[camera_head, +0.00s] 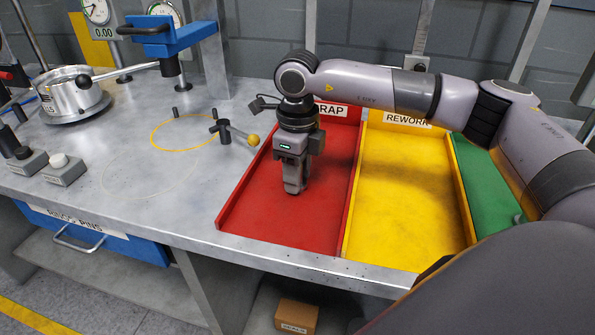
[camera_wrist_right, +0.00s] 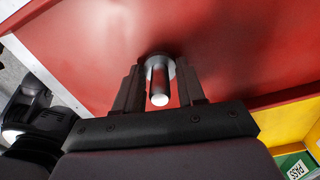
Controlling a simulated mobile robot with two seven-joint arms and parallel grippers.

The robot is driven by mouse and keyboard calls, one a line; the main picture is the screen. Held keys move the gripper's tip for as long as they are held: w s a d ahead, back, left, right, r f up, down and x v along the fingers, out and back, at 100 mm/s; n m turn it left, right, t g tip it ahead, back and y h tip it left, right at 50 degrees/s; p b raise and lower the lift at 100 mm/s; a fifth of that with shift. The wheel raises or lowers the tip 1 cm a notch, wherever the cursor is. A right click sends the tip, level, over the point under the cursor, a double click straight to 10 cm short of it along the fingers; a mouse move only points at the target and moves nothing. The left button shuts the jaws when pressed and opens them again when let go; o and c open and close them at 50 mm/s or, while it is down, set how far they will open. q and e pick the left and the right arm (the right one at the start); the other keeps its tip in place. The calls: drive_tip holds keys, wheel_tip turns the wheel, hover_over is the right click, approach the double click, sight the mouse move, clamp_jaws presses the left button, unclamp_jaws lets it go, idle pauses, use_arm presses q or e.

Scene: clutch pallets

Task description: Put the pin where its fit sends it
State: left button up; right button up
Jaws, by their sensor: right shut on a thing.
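My right gripper (camera_head: 294,188) hangs pointing down over the red scrap tray (camera_head: 320,222). In the right wrist view my right gripper (camera_wrist_right: 158,88) is shut on a pin (camera_wrist_right: 159,82), a short silver cylinder with a bright round end. The pin sits between the two fingers above the red tray floor; I cannot tell whether it touches the floor. In the head view the fingers hide the pin. The yellow rework tray (camera_head: 400,190) is to the right, and the green tray (camera_head: 488,185) is beyond it. My left gripper is not in view.
A clamp with a yellow knob (camera_head: 253,140) stands left of the red tray. A metal fixture (camera_head: 75,97), a blue press arm (camera_head: 170,38) and button boxes (camera_head: 62,169) are further left. A blue drawer (camera_head: 100,238) is below the bench edge. The yellow tray is empty.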

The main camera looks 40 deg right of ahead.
drive_tip(key=o, duration=1.2)
drive_tip(key=shift+f, duration=0.1)
drive_tip(key=shift+r, duration=0.45)
wheel_tip(320, 180, up, 12)
drive_tip(key=shift+f, duration=0.25)
